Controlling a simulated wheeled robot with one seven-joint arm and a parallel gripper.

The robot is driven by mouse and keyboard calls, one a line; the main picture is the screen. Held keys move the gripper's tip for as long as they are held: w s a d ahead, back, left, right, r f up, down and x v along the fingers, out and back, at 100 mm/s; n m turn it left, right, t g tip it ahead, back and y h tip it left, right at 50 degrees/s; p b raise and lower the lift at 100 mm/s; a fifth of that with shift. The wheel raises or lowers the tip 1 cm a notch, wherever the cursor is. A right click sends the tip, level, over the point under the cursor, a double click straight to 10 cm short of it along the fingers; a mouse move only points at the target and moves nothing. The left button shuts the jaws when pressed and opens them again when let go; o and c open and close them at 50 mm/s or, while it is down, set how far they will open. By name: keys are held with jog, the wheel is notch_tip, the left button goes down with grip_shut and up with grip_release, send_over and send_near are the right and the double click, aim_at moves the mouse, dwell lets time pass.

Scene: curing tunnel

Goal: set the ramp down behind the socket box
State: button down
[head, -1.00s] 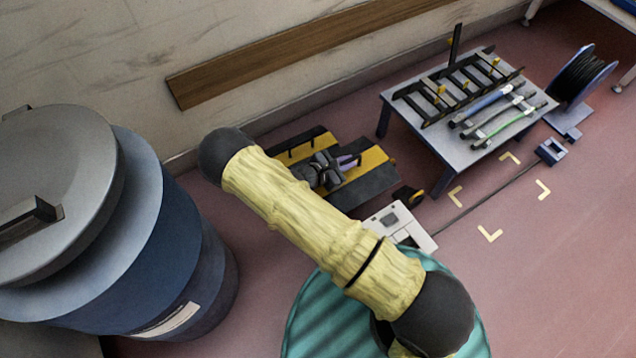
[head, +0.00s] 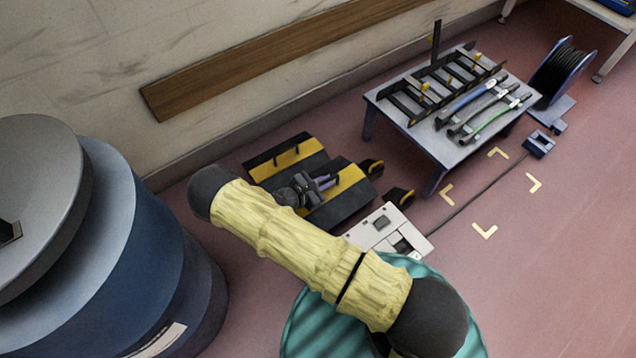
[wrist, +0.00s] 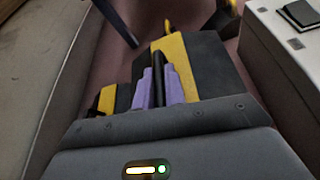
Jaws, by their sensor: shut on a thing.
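The ramp (head: 350,196), black with a yellow stripe, is in my gripper, just behind and left of the socket box. In the wrist view, the purple fingers of my gripper (wrist: 159,86) are shut around a black upright grip on the ramp (wrist: 205,62). My gripper also shows in the head view (head: 316,187). I cannot tell whether the ramp's underside touches the floor. The white socket box (head: 368,233) lies on the floor, partly hidden by my arm. Its side shows at the right of the wrist view (wrist: 262,45).
A similar striped piece (head: 290,157) lies nearer the wall. Two black-and-yellow end pieces (head: 401,196) sit right of the ramp. A low table (head: 445,152) with a rack and tools stands beyond. A cable (head: 480,203) crosses the floor. A blue drum (head: 165,250) stands left.

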aim_at(325, 195)
jog(key=shift+f+b, duration=1.2)
jog(key=shift+f, duration=1)
jog(key=shift+f+b, duration=1.3)
jog(key=shift+f, duration=0.55)
jog(key=shift+f, duration=0.15)
jog(key=c, duration=1.5)
grip_release()
jog(key=shift+f, duration=0.1)
